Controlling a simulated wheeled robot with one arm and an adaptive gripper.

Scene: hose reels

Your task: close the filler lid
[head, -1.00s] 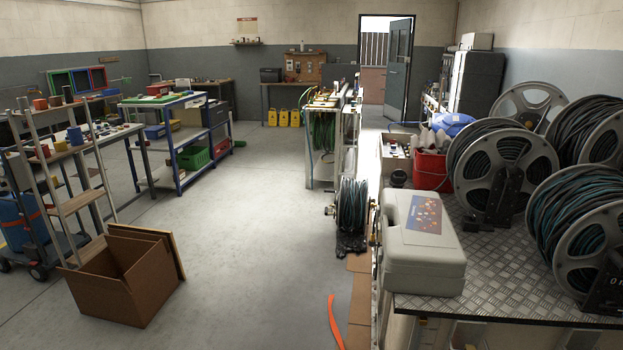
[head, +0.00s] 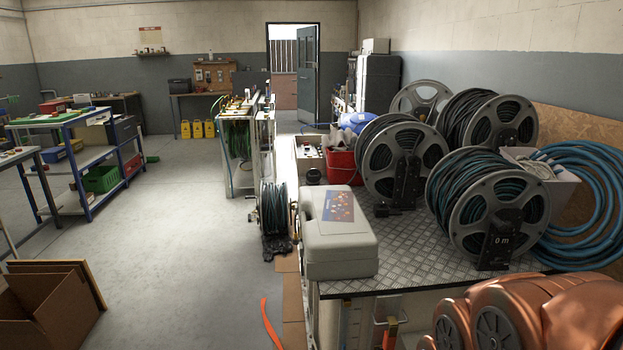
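I cannot make out a filler lid in the head view. No open lid or filler opening is recognisable. My gripper is not in view. A grey hard case (head: 338,232) with a dark picture label lies shut on the near left corner of the tread-plate bench (head: 416,249). Several yellow containers (head: 197,129) stand on the floor at the far wall, too small to show their caps.
Several hose reels (head: 487,203) crowd the bench, with a blue hose coil (head: 590,195) to their right. A red bucket (head: 342,166) stands behind the case. A floor reel (head: 275,215) and an orange strip (head: 270,324) lie left of the bench. The middle floor is clear.

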